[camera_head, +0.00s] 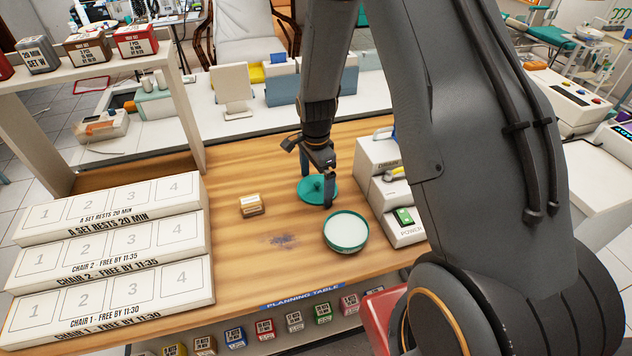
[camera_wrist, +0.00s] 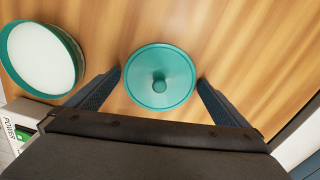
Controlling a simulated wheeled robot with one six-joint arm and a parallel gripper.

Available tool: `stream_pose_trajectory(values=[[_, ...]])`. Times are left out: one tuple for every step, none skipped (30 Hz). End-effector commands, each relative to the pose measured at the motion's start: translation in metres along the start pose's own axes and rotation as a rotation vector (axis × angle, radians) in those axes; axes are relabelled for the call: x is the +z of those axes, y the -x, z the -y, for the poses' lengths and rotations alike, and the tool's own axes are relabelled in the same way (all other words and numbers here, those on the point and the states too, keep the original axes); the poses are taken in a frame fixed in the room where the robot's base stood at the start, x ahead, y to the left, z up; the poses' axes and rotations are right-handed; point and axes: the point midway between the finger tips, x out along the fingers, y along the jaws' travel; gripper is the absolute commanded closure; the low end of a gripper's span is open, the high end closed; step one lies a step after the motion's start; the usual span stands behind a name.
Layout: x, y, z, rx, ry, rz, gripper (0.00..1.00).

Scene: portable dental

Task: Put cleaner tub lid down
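The teal round cleaner tub lid (camera_head: 311,190) lies on the wooden table, just behind the open tub. In the wrist view the lid (camera_wrist: 150,62) shows its central knob facing up. My gripper (camera_head: 320,184) is over the lid, pointing down. Its two fingers (camera_wrist: 159,77) are spread wide, with the lid's knob in the gap and neither finger touching it. The cleaner tub (camera_head: 346,232) is teal with a white filling and stands uncovered at the front right; it also shows at the left of the wrist view (camera_wrist: 42,58).
A white device (camera_head: 385,177) with a green power switch stands close to the right of the lid. A small wooden block (camera_head: 251,206) lies to the left. White numbered step racks (camera_head: 110,255) fill the table's left side.

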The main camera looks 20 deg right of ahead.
Motion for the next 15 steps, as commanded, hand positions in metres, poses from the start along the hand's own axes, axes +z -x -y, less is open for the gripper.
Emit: stream_pose_trajectory(values=[[0.0,0.001,0.0,0.0,0.0,0.0,0.0],[0.0,0.002,0.0,0.0,0.0,0.0,0.0],[0.0,0.004,0.0,0.0,0.0,0.0,0.0],[0.0,0.005,0.0,-0.001,0.0,0.0,0.0],[0.0,0.007,0.001,-0.002,0.0,0.0,0.0],[0.0,0.01,0.002,-0.003,0.0,-0.001,0.0],[0.0,0.013,0.002,-0.004,0.0,-0.001,0.0],[0.0,0.016,0.002,-0.004,0.0,-0.001,0.0],[0.0,0.022,0.002,-0.004,0.0,-0.001,0.0],[0.0,0.026,0.002,-0.004,0.0,-0.001,0.0],[0.0,0.031,0.002,-0.005,0.0,-0.001,0.0],[0.0,0.037,0.002,-0.004,0.0,-0.001,0.0],[0.0,0.043,0.002,-0.005,0.0,-0.001,0.0],[0.0,0.048,0.002,-0.005,0.0,-0.001,0.0],[0.0,0.055,0.002,-0.005,0.0,-0.001,0.0]])
